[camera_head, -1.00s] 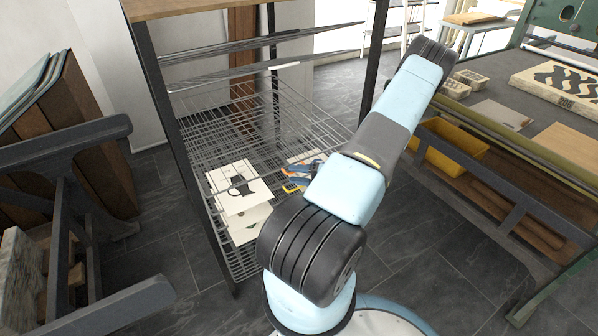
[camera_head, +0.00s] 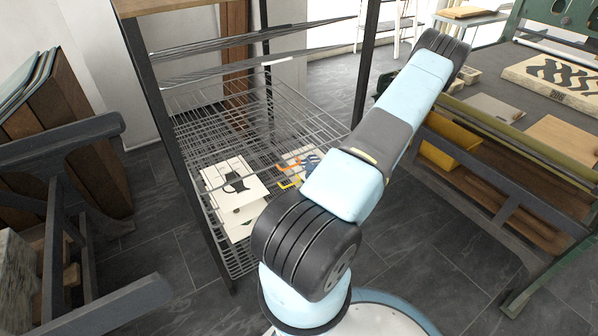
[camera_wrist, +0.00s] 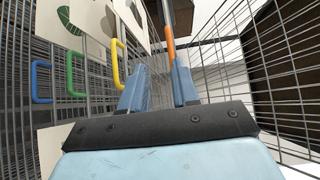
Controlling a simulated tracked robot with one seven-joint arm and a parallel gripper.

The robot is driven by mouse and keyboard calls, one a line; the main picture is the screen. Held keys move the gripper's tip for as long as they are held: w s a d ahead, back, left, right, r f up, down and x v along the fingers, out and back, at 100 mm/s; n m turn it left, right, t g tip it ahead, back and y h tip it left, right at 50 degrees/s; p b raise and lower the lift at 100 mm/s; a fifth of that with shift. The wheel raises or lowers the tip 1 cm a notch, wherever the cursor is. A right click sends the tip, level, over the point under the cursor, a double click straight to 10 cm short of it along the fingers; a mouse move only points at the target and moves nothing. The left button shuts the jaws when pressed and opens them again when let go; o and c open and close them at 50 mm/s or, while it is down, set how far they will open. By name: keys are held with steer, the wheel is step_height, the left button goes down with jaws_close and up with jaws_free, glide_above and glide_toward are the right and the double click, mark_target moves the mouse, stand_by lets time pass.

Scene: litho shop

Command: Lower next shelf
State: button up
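A drying rack with wire shelves (camera_head: 262,110) stands ahead of my arm. Its shelves carry coloured handles: an orange handle (camera_head: 288,167) and a yellow handle (camera_head: 288,183) show in the head view. The wrist view shows blue (camera_wrist: 41,82), green (camera_wrist: 75,75), yellow (camera_wrist: 117,64) and orange (camera_wrist: 170,48) handles. My gripper (camera_wrist: 159,72) has its two blue fingers apart. The orange handle appears edge-on by the right finger; I cannot tell whether they touch. In the head view my arm hides most of the gripper. Further wire shelves (camera_head: 250,58) are tilted up above.
Prints (camera_head: 235,187) lie on the lower shelves at the front left. A dark post (camera_head: 178,130) bounds the rack on the left. A press bench with a yellow bin (camera_head: 450,140) stands right. A dark timber frame (camera_head: 60,165) stands left. Tiled floor is open in front.

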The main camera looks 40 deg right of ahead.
steer(key=v, duration=0.6)
steer(key=shift+r, duration=0.15)
stand_by(0.4)
